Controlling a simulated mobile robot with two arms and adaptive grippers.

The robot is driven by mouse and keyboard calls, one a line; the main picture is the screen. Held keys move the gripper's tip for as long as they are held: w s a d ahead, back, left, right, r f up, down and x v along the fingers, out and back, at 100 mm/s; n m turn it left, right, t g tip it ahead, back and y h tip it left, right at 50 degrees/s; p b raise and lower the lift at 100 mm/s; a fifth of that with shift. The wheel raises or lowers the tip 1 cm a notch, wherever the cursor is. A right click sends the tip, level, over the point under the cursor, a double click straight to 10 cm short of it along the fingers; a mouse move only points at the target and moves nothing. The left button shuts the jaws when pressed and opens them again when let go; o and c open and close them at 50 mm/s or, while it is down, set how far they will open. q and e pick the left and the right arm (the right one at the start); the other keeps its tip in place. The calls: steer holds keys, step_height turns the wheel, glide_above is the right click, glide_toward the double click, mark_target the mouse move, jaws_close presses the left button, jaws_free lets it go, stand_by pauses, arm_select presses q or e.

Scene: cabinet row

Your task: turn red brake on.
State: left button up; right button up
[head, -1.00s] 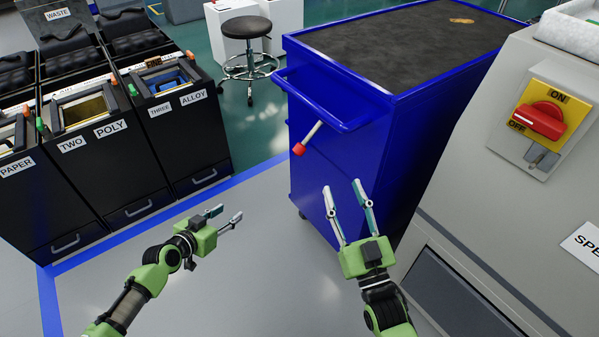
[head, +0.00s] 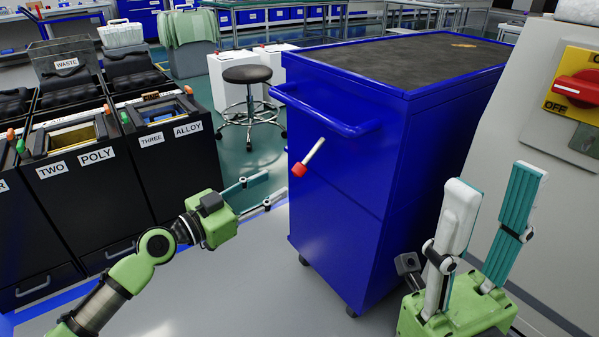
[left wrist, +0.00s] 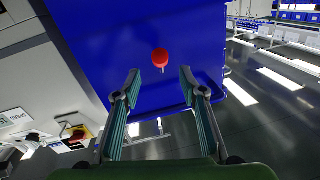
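The red brake is a pale lever with a red knob (head: 299,170), sticking out from the side of a blue cart (head: 345,190) below its handle. The lever slants, with its knob at the lower left. My left gripper (head: 268,186) is open and empty, just left of and below the knob, apart from it. In the left wrist view the red knob (left wrist: 160,57) shows between and beyond the open fingers (left wrist: 160,84). My right gripper (head: 495,185) is open and empty, raised at the right near the grey machine.
The cart's blue handle (head: 325,118) juts out above the lever. A grey machine with a red ON/OFF switch (head: 578,88) stands at the right. Black labelled bins (head: 95,185) stand at the left, and a stool (head: 247,75) behind. Grey floor between bins and cart is clear.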

mark_target(293, 174)
arm_select(q)
steer(key=x, duration=1)
steer(key=shift+w+b, duration=0.1)
steer(key=shift+b, duration=0.3)
jaws_close()
